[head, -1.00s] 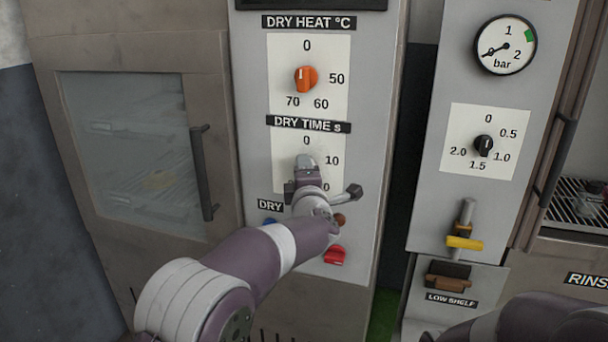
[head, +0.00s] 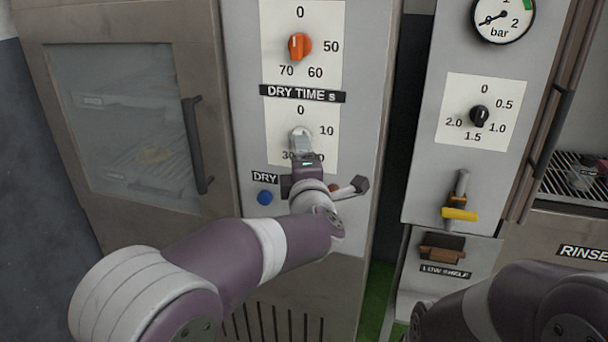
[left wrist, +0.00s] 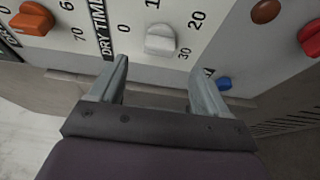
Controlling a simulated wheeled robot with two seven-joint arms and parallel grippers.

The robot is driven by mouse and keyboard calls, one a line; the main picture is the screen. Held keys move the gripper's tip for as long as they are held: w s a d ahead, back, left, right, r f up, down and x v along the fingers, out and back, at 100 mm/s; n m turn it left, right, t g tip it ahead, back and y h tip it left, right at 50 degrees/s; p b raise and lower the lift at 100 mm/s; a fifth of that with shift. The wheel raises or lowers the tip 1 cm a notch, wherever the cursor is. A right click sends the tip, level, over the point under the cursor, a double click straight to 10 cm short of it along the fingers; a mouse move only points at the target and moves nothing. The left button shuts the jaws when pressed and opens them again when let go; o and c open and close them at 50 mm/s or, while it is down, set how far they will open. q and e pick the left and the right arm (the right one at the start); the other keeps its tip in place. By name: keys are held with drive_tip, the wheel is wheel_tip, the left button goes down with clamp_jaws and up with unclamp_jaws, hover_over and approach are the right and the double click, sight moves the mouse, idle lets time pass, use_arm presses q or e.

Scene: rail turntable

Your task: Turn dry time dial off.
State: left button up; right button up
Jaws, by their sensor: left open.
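The dry time dial (left wrist: 160,41) is a pale grey knob on a white scale with 0, 10, 20 and 30. The left wrist view shows it just beyond and between my left fingertips, with no contact that I can make out. In the head view my left gripper (head: 302,148) is in front of the scale plate (head: 275,130) and covers much of the dial. The left jaws (left wrist: 160,70) are open and empty. I cannot read for certain which number the dial points to. My right arm shows at the bottom right; its gripper is not in view.
The orange dry heat dial (head: 299,46) sits above. A blue button (head: 265,198) is below left; a brown button (left wrist: 266,11) and a red knob (left wrist: 311,38) are also near. A glass door handle (head: 196,145) is at left, and a black dial (head: 480,116) and yellow-handled valve (head: 459,214) at right.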

use_arm(q)
drive_tip(key=s, duration=0.4)
drive_tip(key=shift+s+d, duration=0.2)
drive_tip(key=shift+s, duration=0.1)
